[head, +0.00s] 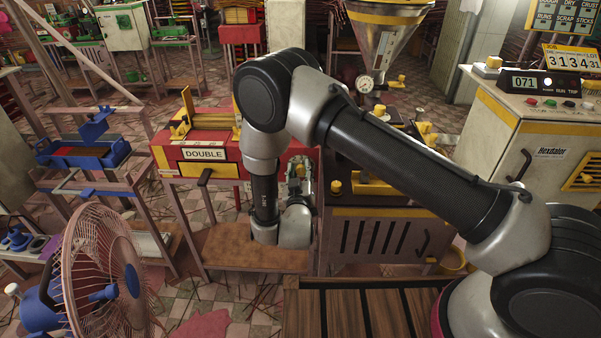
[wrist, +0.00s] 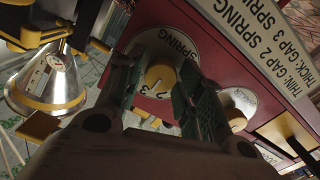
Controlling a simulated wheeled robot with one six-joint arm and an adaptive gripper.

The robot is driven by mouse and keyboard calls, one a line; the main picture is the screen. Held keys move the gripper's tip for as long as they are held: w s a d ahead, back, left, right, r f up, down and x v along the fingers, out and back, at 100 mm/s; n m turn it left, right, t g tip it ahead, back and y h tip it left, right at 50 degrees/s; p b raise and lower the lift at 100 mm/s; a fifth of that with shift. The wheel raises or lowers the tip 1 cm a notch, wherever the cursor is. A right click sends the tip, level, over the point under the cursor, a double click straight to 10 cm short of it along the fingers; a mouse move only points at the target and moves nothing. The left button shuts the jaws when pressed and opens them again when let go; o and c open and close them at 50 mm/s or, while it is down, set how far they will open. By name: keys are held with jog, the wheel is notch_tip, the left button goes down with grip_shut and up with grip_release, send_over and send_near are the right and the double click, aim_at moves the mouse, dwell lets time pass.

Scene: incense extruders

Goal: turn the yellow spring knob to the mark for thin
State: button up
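The yellow spring knob (wrist: 159,77) sits at the centre of a round white dial (wrist: 172,44) lettered SPRING on a red panel, in the wrist view. The figures 2 and 3 show at the dial's lower left. A pale line on the knob points to the lower left, near these figures; its exact mark is unclear. My gripper (wrist: 157,82) is open, with one green-padded finger on each side of the knob in the picture. I cannot tell whether either pad touches it. In the head view my gripper (head: 299,172) is at the right end of the red DOUBLE machine (head: 240,168).
A second dial (wrist: 238,102) with a yellow knob is close to my right finger. A printed label (wrist: 262,40) reads "THIN: GAP 2 SPRING" and "THICK: GAP 3 SPRING", its ends cut off. A metal cone (wrist: 48,82) stands at left. A pink fan (head: 95,265) stands at front left.

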jog(key=c, duration=0.5)
jog(key=shift+n, duration=0.3)
jog(key=shift+f+n, duration=0.1)
jog(key=shift+n, duration=3.1)
jog(key=shift+a, duration=0.1)
jog(key=o, duration=1)
jog(key=shift+s, duration=0.1)
